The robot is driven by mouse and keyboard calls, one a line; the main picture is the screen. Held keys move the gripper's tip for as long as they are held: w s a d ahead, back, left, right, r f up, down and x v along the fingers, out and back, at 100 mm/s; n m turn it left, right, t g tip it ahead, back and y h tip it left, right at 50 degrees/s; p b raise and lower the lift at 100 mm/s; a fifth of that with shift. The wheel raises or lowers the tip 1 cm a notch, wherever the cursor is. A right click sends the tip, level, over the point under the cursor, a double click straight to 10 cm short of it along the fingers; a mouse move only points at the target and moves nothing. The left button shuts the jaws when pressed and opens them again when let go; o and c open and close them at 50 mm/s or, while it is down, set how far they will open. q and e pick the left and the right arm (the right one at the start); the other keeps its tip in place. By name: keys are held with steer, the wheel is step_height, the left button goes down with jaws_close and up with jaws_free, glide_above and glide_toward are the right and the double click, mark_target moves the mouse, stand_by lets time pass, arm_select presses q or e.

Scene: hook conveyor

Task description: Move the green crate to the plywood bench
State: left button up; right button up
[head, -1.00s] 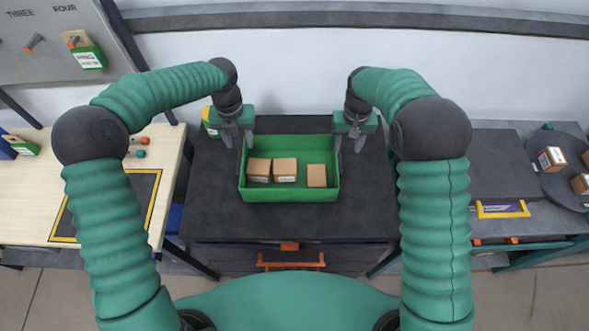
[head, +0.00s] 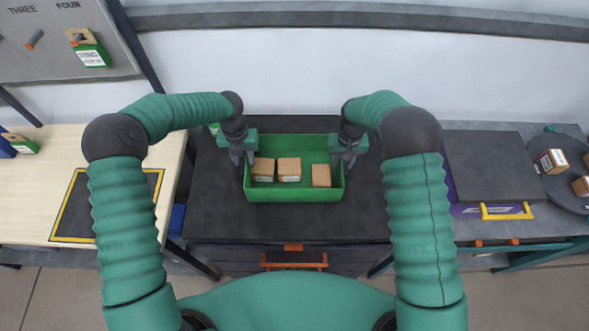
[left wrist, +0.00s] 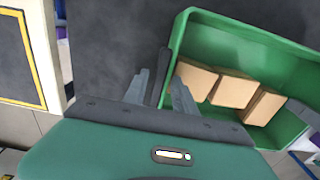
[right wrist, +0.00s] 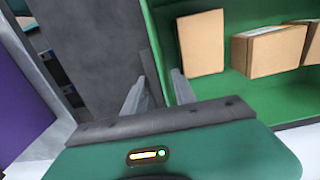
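The green crate (head: 293,195) sits on the dark bench in the middle of the head view and holds three brown boxes. My left gripper (head: 240,156) is at the crate's left wall and my right gripper (head: 346,157) at its right wall. In the left wrist view the fingers (left wrist: 160,92) stand apart near the wall, one on the crate's inner side. In the right wrist view the fingers (right wrist: 158,88) also stand apart, either side of the wall. Contact with the walls is unclear. The plywood bench (head: 52,190) is at the left.
The dark bench (head: 290,225) has clear room around the crate. A black mat with a yellow border (head: 85,210) lies on the plywood bench. A green box (head: 22,145) lies near its far left end. At the right stand a grey surface (head: 490,165) and a round tray (head: 560,190) with boxes.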

arm_select(q)
steer(key=shift+s+a+r, duration=0.2)
steer(key=shift+s+a, duration=0.1)
steer(key=shift+a, duration=0.1)
steer(key=c, duration=0.5)
arm_select(e)
steer(key=shift+s+a+r, duration=0.3)
steer(key=shift+a, duration=0.05)
steer(key=c, duration=0.5)
arm_select(q)
jaws_close()
arm_select(e)
jaws_close()
arm_select(q)
steer(key=shift+w+d, duration=0.1)
steer(key=shift+d, duration=0.45)
arm_select(e)
steer(key=shift+d+f, duration=0.2)
steer(key=shift+d, duration=0.35)
arm_select(q)
steer(key=shift+a, duration=0.15)
arm_select(e)
steer(key=shift+s+a, duration=0.1)
steer(key=shift+a, duration=0.05)
